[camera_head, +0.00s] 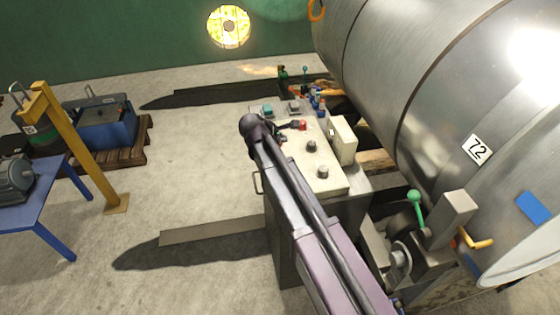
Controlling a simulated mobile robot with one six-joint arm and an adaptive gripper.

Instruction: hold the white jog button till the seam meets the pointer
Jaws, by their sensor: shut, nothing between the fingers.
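A grey control cabinet with a pale sloping top (328,184) stands in the middle, beside a large steel drum (425,75) at the right. Its top carries a red button (302,125) and several dark knobs. I cannot make out the white jog button; my arm covers part of the panel's left side. My gripper (294,124) is small and dark at the far part of the panel, shut and empty, close to the red button. I cannot tell whether it touches anything. I cannot clearly pick out the seam or the pointer on the drum.
A white box (342,140) rises from the panel's right side. A blue table (40,212) and yellow post (75,145) stand left; floor between is open.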

